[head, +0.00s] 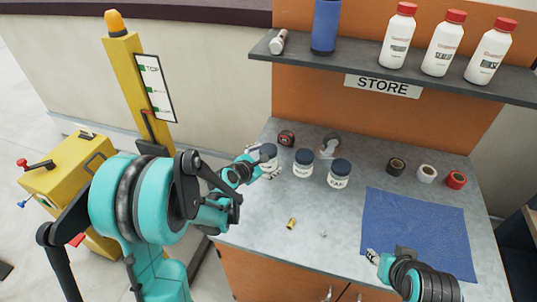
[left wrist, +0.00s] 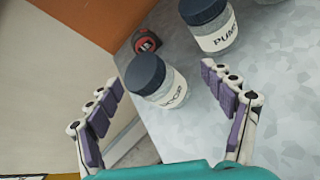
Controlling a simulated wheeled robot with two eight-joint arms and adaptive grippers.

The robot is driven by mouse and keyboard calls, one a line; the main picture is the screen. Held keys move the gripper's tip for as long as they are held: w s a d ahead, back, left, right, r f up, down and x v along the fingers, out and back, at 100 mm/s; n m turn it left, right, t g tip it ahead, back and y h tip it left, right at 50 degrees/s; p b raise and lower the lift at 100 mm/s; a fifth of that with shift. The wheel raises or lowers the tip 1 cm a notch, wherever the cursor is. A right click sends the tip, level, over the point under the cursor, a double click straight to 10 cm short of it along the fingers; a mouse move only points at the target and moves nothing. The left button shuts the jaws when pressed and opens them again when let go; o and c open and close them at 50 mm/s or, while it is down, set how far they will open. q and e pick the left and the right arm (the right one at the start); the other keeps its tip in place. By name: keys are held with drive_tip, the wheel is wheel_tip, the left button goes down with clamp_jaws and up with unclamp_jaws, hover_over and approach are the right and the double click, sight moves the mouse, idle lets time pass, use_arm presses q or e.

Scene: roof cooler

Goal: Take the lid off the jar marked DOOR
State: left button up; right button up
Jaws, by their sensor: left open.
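The jar marked DOOR (left wrist: 172,90) is clear with a white label and a dark blue lid (left wrist: 145,72). It stands closed between and beyond the spread fingers of my left gripper (left wrist: 158,74) in the left wrist view. In the head view it is the leftmost of three lidded jars, with its lid (head: 268,150) showing beside my left gripper (head: 262,164). My left gripper is open and holds nothing. My right gripper (head: 374,257) is over the front edge of the blue mat, seen from behind; its finger opening is unclear.
The PUMP jar (left wrist: 215,32) stands close to the right of the DOOR jar; a third jar (head: 339,175) is further right. A red tape measure (head: 286,138) sits behind. Tape rolls (head: 427,174) and a blue mat (head: 415,225) lie right. A shelf (head: 400,75) overhangs the back.

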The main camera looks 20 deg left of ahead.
sight(273, 148)
use_arm(q)
drive_tip(key=w+f+n, duration=0.1)
drive_tip(key=n, duration=0.1)
drive_tip(key=w+a+n, duration=0.1)
drive_tip(key=n, duration=0.1)
drive_tip(key=w+a+f+n+t+p, duration=0.1)
drive_tip(key=n, duration=0.1)
drive_tip(key=shift+w+a+f, duration=0.2)
drive_tip(key=shift+w+f, duration=0.1)
drive_tip(key=shift+w, duration=0.1)
drive_tip(key=x, duration=0.2)
drive_tip(key=b+x, duration=0.1)
drive_tip(key=x, duration=0.4)
drive_tip(key=shift+w+d+r+b, duration=0.1)
drive_tip(key=shift+d+r+b, duration=0.05)
drive_tip(key=shift+r+b, duration=0.2)
drive_tip(key=c, duration=1.4)
drive_tip(key=shift+c, duration=0.2)
